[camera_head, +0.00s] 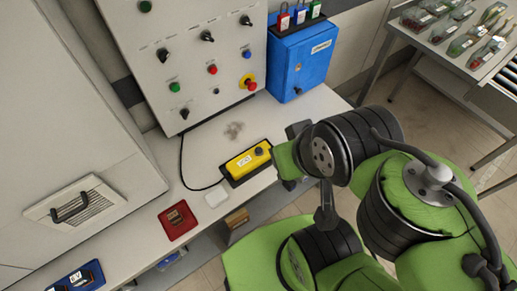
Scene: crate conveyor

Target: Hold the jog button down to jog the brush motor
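A small yellow control box (240,167) lies on a dark base on the white worktop. It has a white label too small to read and a round black button (259,152) at its right end, which I take for the jog button. A black cable runs from the box to the wall panel. My gripper (287,160) is just right of the box, seen from above and partly behind my wrist. Its fingers are not clearly visible, so I cannot tell its opening or any contact with the button.
The grey panel (185,62) behind carries several knobs and buttons, with a red emergency stop (251,86) on yellow. A blue lockbox (302,62) with padlocks hangs right of it.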

